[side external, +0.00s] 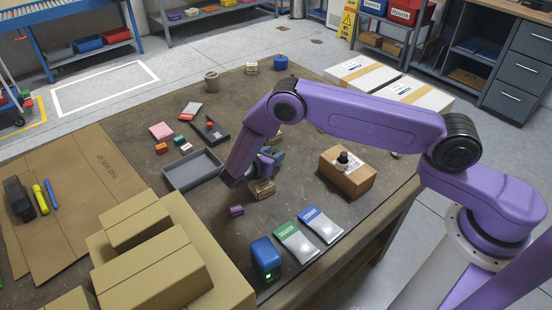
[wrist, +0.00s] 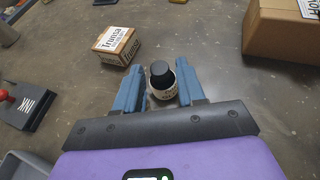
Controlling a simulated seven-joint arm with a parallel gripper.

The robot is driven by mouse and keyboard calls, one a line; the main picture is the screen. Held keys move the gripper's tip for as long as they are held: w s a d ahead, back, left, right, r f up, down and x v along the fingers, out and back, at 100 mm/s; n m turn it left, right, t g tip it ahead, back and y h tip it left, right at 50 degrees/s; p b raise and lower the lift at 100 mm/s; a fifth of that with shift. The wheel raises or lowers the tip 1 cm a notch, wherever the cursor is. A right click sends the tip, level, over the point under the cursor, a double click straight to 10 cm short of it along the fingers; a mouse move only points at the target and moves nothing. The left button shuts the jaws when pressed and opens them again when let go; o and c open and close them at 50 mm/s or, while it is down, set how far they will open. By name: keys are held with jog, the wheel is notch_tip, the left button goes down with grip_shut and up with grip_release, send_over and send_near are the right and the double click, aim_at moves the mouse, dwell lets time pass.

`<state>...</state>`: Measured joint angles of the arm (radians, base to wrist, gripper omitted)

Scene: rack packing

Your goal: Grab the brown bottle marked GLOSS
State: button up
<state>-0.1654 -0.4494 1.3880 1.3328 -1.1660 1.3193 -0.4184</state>
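A bottle with a black cap and a pale label (wrist: 162,90) shows in the wrist view between the two blue fingers of my gripper (wrist: 160,78). Its lettering is too small to read, so I cannot tell whether it says GLOSS. The fingers are spread, one on each side of the bottle, and do not look closed on it. In the side view my gripper (side external: 268,160) is low over the table, and my arm hides this bottle.
A small printed carton (wrist: 116,45) sits just left of the fingers. The larger brown carton (wrist: 283,32) stands to the upper right.

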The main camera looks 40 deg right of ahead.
grip_shut()
jog(key=shift+f, duration=0.1)
